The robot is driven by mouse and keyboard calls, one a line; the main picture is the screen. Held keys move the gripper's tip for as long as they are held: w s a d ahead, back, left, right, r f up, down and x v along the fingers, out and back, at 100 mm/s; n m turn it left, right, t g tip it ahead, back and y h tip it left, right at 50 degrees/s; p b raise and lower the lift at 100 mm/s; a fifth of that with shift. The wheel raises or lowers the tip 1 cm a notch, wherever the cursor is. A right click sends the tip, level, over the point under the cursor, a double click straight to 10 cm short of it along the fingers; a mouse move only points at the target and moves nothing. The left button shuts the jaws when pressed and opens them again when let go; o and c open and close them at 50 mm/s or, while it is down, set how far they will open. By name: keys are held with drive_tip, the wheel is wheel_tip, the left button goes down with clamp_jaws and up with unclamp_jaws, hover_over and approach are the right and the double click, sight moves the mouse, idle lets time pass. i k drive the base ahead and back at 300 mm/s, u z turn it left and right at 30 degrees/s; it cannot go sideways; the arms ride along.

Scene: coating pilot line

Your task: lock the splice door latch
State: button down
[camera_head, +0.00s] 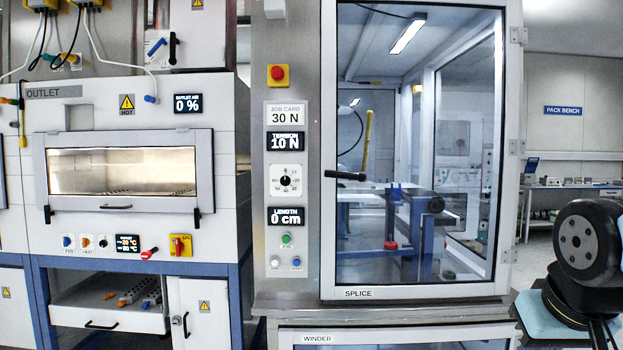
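The splice door (415,255) is a tall glass door in a metal frame, labelled SPLICE at its lower edge. It looks closed, with hinges along its right side. A black lever latch (345,176) sits at the door's left edge, about mid-height. The lever lies roughly horizontal; I cannot tell from this view whether it is locked. A part of my arm, a black round joint with pale blue covers, shows at the lower right, well away from the latch. My gripper is not in view.
Left of the door, a control panel has a red emergency button (277,74), a tension dial (286,181) and a green button (286,239). An oven with a windowed door (130,170) stands at the left. A pack bench (585,187) is at the far right.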

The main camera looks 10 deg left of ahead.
sight(361, 177)
drive_tip(key=u, duration=0.5)
drive_tip(key=k, duration=1.25)
drive_tip(key=u, duration=0.3)
drive_tip(key=i, duration=2)
drive_tip(key=z, duration=0.55)
